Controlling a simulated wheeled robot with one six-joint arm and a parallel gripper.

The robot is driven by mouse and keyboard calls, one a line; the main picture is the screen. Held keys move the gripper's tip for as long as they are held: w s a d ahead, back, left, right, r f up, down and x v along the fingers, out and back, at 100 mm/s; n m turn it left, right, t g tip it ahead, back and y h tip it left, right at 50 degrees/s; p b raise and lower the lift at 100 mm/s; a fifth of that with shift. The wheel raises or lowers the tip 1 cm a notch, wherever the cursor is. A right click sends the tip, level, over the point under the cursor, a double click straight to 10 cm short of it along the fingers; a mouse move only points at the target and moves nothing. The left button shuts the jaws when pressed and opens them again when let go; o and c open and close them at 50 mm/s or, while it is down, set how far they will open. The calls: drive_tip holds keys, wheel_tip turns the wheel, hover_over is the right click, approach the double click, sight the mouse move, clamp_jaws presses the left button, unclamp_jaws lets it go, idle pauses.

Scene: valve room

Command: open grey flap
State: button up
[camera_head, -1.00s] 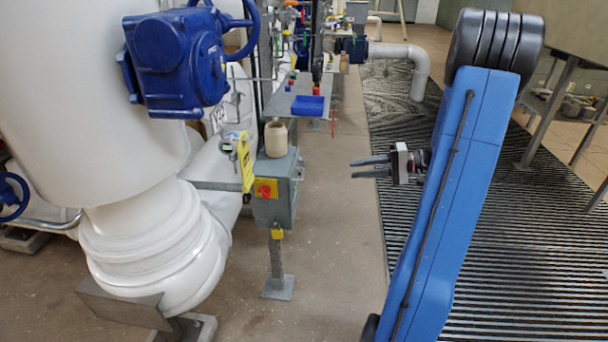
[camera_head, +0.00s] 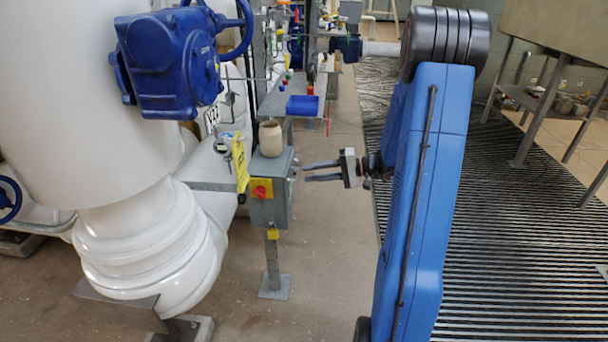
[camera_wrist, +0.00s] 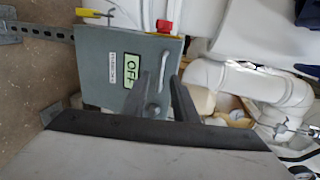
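The grey flap (camera_wrist: 117,58) is the face of a grey box with a green OFF label (camera_wrist: 133,74) and a pale bar handle (camera_wrist: 163,66). It looks shut. In the head view the box (camera_head: 266,210) stands on a post, with its flap side turned right towards my gripper (camera_head: 306,172). In the wrist view my gripper (camera_wrist: 160,77) is open, its two dark fingers apart at the handle's end of the flap. The handle lies between the fingertips in the picture; I cannot tell whether they touch it.
A beige pot (camera_head: 271,139) stands on the box. A red knob on yellow (camera_head: 261,188) and a yellow tag (camera_head: 240,165) are at its front and left. A blue tray (camera_head: 302,105) is behind.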

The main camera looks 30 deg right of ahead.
drive_tip(key=shift+x, duration=1.55)
drive_tip(key=shift+c, duration=0.6)
clamp_jaws()
